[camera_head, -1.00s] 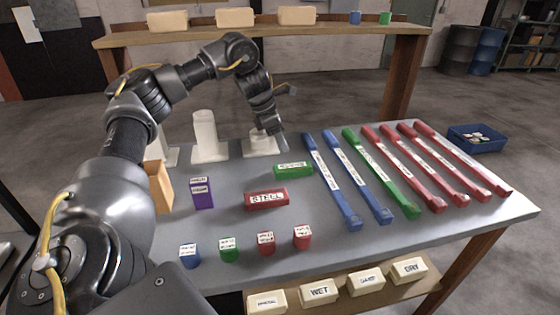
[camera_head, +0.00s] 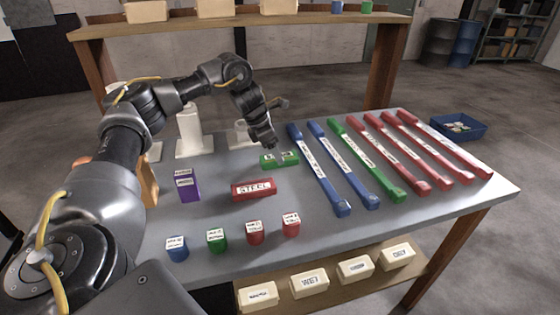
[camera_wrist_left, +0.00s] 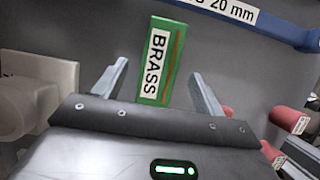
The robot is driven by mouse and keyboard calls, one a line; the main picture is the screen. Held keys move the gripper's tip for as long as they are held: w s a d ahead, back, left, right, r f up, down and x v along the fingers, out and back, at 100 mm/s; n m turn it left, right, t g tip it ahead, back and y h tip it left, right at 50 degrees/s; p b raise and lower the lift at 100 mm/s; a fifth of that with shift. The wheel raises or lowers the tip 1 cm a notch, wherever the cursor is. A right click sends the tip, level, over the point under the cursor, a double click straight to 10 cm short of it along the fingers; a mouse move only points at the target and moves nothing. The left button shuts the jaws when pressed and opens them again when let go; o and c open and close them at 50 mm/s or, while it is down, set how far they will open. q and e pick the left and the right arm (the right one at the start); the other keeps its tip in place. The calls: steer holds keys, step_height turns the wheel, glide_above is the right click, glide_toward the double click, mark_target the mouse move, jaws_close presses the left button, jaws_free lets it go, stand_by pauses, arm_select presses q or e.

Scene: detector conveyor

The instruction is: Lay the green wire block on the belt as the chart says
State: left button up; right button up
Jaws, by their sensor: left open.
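A green block (camera_head: 268,161) lies on the grey table behind the red STEEL block (camera_head: 253,189). In the left wrist view the green block (camera_wrist_left: 174,62) reads BRASS and has a thin brownish line along its side. My left gripper (camera_head: 271,142) is just above it, jaws open. In the wrist view its two fingers stand either side of the block, with gaps. Part of the block's top is hidden by the gripper in the head view. A small green cube (camera_head: 216,241) stands at the front, its label too small to read. My right gripper is out of view. No chart or belt is recognisable.
Long blue, green (camera_head: 365,160) and red labelled bars lie to the right. A purple block (camera_head: 185,187) and white fixtures (camera_head: 194,140) stand at the left. Small coloured cubes line the front edge. A blue bin (camera_head: 457,126) sits at the back right. Cream blocks rest on a lower shelf.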

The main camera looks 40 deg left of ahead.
arm_select(q)
steer(key=shift+x, duration=1.15)
steer(key=c, duration=1.2)
